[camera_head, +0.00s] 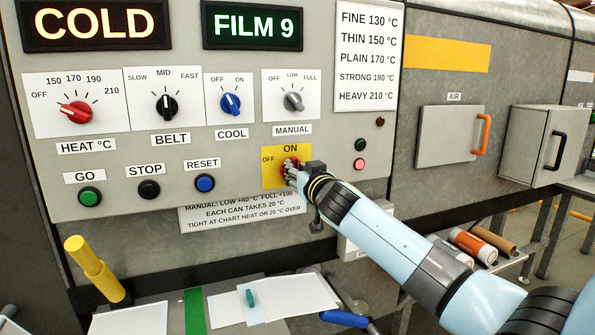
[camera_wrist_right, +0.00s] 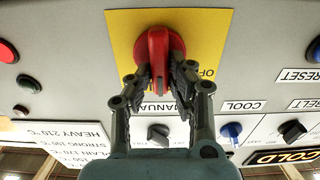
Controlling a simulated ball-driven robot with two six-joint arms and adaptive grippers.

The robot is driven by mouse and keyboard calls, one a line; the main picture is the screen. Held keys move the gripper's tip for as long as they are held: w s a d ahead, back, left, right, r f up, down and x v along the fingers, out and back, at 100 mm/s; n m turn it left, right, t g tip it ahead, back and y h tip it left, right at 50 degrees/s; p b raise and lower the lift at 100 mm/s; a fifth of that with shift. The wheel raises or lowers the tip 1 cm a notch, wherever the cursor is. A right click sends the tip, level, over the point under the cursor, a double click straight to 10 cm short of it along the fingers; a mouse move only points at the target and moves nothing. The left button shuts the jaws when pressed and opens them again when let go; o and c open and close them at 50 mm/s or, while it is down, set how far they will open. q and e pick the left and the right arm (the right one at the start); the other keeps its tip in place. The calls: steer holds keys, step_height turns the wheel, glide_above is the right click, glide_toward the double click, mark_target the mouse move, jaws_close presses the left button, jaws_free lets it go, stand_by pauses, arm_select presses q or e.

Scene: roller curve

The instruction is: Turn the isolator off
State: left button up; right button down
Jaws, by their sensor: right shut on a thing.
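The isolator is a red rotary knob (camera_head: 290,167) on a yellow plate (camera_head: 268,178) marked ON at the top and OFF at the left. My right gripper (camera_head: 291,172) reaches it from the lower right and covers much of it in the head view. In the right wrist view the red knob (camera_wrist_right: 158,55) has its handle roughly upright in the picture, and the fingers (camera_wrist_right: 160,85) of my right gripper are closed on the handle from both sides. That view is upside down; the ON mark is hidden there. My left gripper is not in view.
The HEAT knob (camera_head: 77,112), BELT knob (camera_head: 167,106), COOL knob (camera_head: 231,104) and MANUAL knob (camera_head: 293,101) sit above. GO (camera_head: 89,197), STOP (camera_head: 149,189) and RESET (camera_head: 205,183) buttons are at left. A yellow post (camera_head: 95,270) stands lower left. Displays read COLD and FILM 9.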

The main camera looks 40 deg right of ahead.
steer(key=shift+w+a+f+n+p, duration=0.15)
steer(key=shift+f+n+p, duration=0.1)
steer(key=shift+n, duration=2.7)
steer(key=shift+s+a+f+n+p, duration=0.1)
steer(key=shift+a+n+p, duration=0.1)
steer(key=shift+n, duration=2.7)
steer(key=shift+w+a+f+n+p, duration=0.15)
steer(key=shift+f+n+p, duration=0.1)
steer(key=shift+n, duration=2.7)
steer(key=shift+s, duration=0.1)
steer(key=c, duration=1.2)
jaws_free()
steer(key=shift+c, duration=0.2)
steer(key=v, duration=1.2)
